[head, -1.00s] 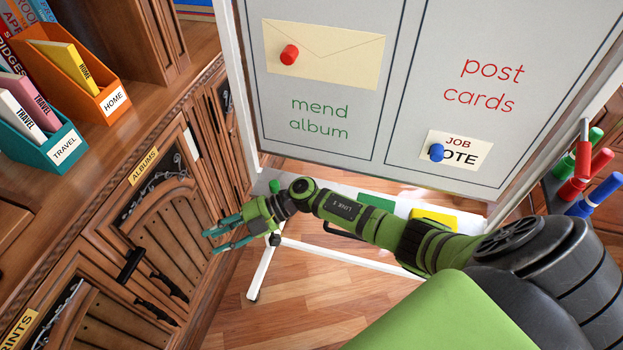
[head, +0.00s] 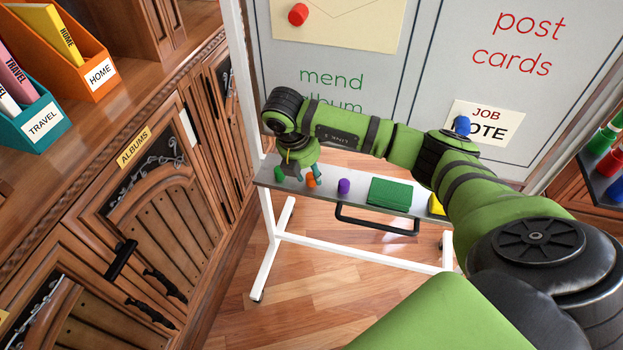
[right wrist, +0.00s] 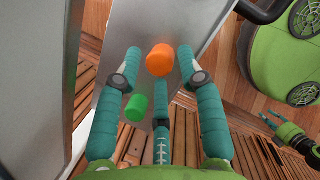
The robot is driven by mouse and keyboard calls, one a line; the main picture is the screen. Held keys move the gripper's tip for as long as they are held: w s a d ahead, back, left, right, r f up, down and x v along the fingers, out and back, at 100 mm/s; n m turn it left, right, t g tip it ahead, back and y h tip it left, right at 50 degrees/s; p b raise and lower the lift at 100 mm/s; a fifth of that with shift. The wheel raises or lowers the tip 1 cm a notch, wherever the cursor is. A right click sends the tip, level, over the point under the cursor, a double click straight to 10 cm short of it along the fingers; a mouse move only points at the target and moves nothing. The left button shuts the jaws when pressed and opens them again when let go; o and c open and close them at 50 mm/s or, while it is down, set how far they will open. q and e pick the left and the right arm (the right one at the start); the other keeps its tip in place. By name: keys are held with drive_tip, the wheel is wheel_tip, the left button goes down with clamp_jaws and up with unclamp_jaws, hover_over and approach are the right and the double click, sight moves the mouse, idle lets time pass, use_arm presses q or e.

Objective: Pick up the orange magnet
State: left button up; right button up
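The orange magnet (head: 311,181) stands on the grey tray (head: 377,222) under the whiteboard. My right gripper (head: 303,173) points down over the tray's left part, just above it. In the right wrist view, the orange magnet (right wrist: 160,60) sits between the spread fingertips of my open right gripper, with gaps on both sides. The green magnet (right wrist: 136,107) lies nearer the palm, beside the third finger. My left gripper (right wrist: 268,118) shows small at the right edge of the right wrist view, its fingers apart and empty; it is out of the head view.
A purple magnet (head: 344,186) and a green eraser-like block (head: 389,194) stand farther right on the tray. A black handle bar (head: 375,225) runs along its front. The whiteboard (head: 290,90) rises behind. A wooden cabinet (head: 150,200) stands to the left.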

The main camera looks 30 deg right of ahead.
drive_tip(key=shift+x, duration=0.8)
drive_tip(key=c, duration=0.7)
drive_tip(key=shift+o, duration=0.2)
wheel_tip(320, 180, up, 10)
drive_tip(key=p, duration=0.1)
wheel_tip(320, 180, up, 5)
drive_tip(key=p, duration=0.4)
hover_over(310, 176)
use_arm(q)
wheel_tip(310, 176, up, 4)
drive_tip(key=shift+w+a, duration=0.1)
drive_tip(key=shift+w, duration=0.05)
